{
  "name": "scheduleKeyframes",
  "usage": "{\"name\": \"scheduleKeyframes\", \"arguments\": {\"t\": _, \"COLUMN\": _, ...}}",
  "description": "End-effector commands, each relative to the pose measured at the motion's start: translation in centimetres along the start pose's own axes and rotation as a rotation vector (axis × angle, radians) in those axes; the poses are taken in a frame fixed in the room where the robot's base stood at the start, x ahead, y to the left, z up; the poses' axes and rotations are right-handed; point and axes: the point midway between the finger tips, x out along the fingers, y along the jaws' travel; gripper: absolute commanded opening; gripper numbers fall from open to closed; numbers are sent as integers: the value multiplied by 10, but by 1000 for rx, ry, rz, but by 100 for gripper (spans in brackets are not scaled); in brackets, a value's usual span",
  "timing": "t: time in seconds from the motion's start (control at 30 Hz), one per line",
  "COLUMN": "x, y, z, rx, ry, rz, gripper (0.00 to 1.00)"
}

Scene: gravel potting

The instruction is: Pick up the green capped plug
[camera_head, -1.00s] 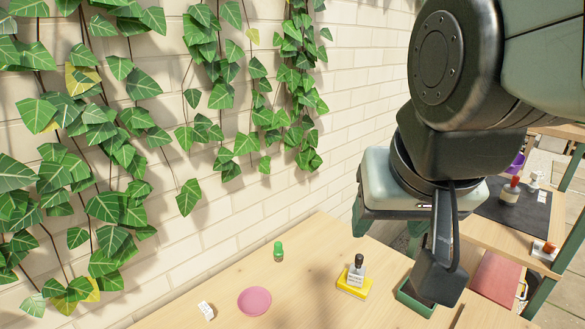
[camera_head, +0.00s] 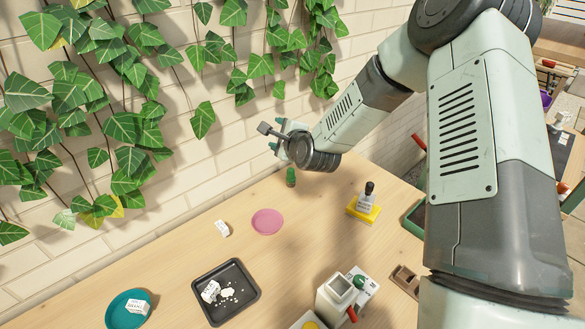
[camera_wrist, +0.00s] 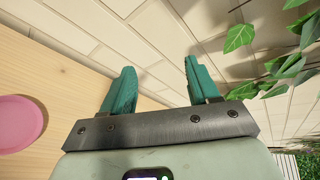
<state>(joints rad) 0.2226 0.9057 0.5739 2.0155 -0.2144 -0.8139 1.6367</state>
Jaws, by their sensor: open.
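A small green-capped plug (camera_head: 291,176) stands upright on the wooden table near the wall, below my wrist in the head view. My gripper (camera_head: 274,135) is above and slightly left of it, near the brick wall. In the wrist view its two teal fingers (camera_wrist: 159,68) are apart with nothing between them, and brick wall shows beyond. The plug does not show in the wrist view.
A pink saucer (camera_head: 267,222) lies in front of the plug; it also shows in the wrist view (camera_wrist: 20,122). A black tray (camera_head: 226,292), teal dish (camera_head: 128,309) and white container (camera_head: 336,293) are nearer. Ivy hangs on the wall.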

Motion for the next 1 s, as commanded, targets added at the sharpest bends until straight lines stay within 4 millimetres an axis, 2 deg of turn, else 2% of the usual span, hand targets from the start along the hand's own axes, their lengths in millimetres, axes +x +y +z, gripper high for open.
{"name": "scheduleKeyframes", "arguments": {"t": 0.03, "x": 11, "y": 15, "z": -7, "rx": 131, "ry": -10, "rz": -41, "gripper": 60}}
{"name": "scheduleKeyframes", "arguments": {"t": 0.2, "x": 33, "y": 45, "z": -28, "rx": 584, "ry": -43, "rz": -236, "gripper": 60}}
{"name": "scheduleKeyframes", "arguments": {"t": 0.3, "x": 36, "y": 61, "z": -46, "rx": 818, "ry": -52, "rz": -352, "gripper": 60}}
{"name": "scheduleKeyframes", "arguments": {"t": 0.43, "x": 34, "y": 77, "z": -64, "rx": 1033, "ry": -62, "rz": -476, "gripper": 60}}
{"name": "scheduleKeyframes", "arguments": {"t": 0.67, "x": 32, "y": 93, "z": -80, "rx": 1161, "ry": -67, "rz": -562, "gripper": 60}}
{"name": "scheduleKeyframes", "arguments": {"t": 1.0, "x": 55, "y": 151, "z": -107, "rx": 1157, "ry": -67, "rz": -559, "gripper": 60}}
